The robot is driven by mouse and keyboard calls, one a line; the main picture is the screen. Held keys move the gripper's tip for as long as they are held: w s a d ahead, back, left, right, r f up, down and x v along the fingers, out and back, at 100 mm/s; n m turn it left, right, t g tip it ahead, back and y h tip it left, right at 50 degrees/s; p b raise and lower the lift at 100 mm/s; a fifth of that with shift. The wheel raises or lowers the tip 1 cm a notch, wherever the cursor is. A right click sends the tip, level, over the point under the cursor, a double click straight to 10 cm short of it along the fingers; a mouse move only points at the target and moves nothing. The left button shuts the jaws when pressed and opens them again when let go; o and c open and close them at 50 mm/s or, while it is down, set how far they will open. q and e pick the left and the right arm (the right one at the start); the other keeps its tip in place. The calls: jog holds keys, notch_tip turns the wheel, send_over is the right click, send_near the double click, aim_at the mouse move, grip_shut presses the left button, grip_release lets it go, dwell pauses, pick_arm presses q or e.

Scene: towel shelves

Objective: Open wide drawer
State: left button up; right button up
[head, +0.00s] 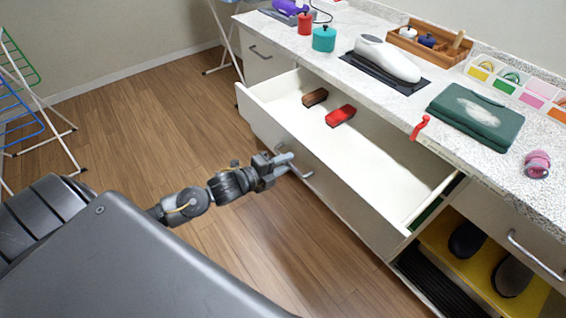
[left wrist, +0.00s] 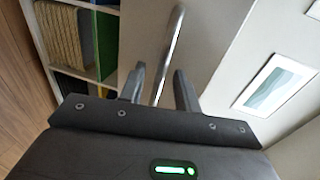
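The wide drawer (head: 345,185) is pulled far out from the white counter, and its inside shows. Its metal bar handle (head: 306,174) is on the front panel and also shows in the left wrist view (left wrist: 172,48). My left gripper (head: 284,165) is at this handle. In the left wrist view its two fingers (left wrist: 160,90) stand apart, with the end of the bar between them and gaps on the sides. Whether a finger touches the bar is unclear. My right gripper is not in view.
In the drawer lie a brown brush (head: 315,97) and a red brush (head: 341,115). The countertop (head: 400,105) holds an iron (head: 388,58), a green folded item (head: 476,115) and jars. Shoes stand on a yellow shelf (head: 437,238). A drying rack (head: 50,110) is at left; wood floor (head: 140,130) is clear.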

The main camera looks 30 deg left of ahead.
pick_arm(q)
jog(key=b+v, duration=0.1)
jog(key=v, duration=0.9)
jog(key=shift+s, duration=0.35)
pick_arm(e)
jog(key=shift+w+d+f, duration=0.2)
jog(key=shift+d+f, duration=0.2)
pick_arm(q)
jog(key=shift+a, duration=0.15)
